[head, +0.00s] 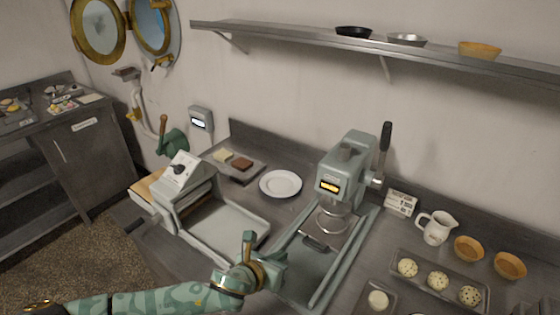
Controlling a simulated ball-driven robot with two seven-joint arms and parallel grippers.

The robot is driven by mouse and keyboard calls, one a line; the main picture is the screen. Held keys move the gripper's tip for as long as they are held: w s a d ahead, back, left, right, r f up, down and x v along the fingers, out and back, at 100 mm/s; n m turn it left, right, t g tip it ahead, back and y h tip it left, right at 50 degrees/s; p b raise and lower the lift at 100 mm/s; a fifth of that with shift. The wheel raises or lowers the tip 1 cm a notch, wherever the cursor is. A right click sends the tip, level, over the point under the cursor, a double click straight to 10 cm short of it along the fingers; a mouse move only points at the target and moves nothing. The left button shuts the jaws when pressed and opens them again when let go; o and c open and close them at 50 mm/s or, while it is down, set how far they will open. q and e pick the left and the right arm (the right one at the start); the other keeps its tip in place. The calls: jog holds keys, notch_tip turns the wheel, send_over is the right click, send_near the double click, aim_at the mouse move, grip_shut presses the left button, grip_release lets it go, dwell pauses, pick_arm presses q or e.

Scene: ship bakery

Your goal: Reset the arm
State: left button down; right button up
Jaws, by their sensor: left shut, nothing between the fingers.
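My left arm comes in from the lower left, in a pale green mottled cover. My left gripper (248,242) is at its end, shut and empty, in front of the counter's near middle. It shows between the shallow grey tray of the boxy machine (222,224) and the press machine (345,172), overlapping their near edges in the picture. I cannot tell its exact height above the counter. My right gripper is not in view.
A white plate (281,184) lies behind the gripper. A dough tray (453,290), a white jug (437,228) and two tan bowls (469,249) stand on the right. A wall shelf (300,34) holds several bowls. Open floor (85,235) shows at left.

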pick_arm(q)
jog(key=s+r+n+t+y, duration=0.15)
jog(key=s+r+n, duration=0.5)
jog(key=n, duration=0.75)
jog(key=s+a+f+n+g+y, duration=0.1)
jog(key=s+a+n+g+y, duration=0.15)
jog(key=s+a+n, duration=0.6)
jog(key=s+a+n+g+y, duration=0.1)
jog(key=s+a+n+y, duration=0.35)
jog(key=a, duration=0.65)
jog(key=s+a+f+n+g+y, duration=0.1)
jog(key=s+a+n+y, duration=0.2)
jog(key=s+a+n, duration=0.5)
jog(key=s+d+f+g+h+b, duration=0.1)
jog(key=d+f+g+h+b, duration=0.1)
jog(key=f, duration=1.3)
jog(key=s+d+f+g+h+b, duration=0.1)
jog(key=d+f+b, duration=0.1)
jog(key=f, duration=1.4)
jog(key=s+f+n+g+h+b, duration=0.1)
jog(key=s+f+n+g+b, duration=0.1)
jog(key=s+f, duration=1.5)
jog(key=shift+s+a+n+g+h, duration=0.3)
jog(key=shift+s+n+g+h, duration=0.1)
jog(key=shift+s+g, duration=0.4)
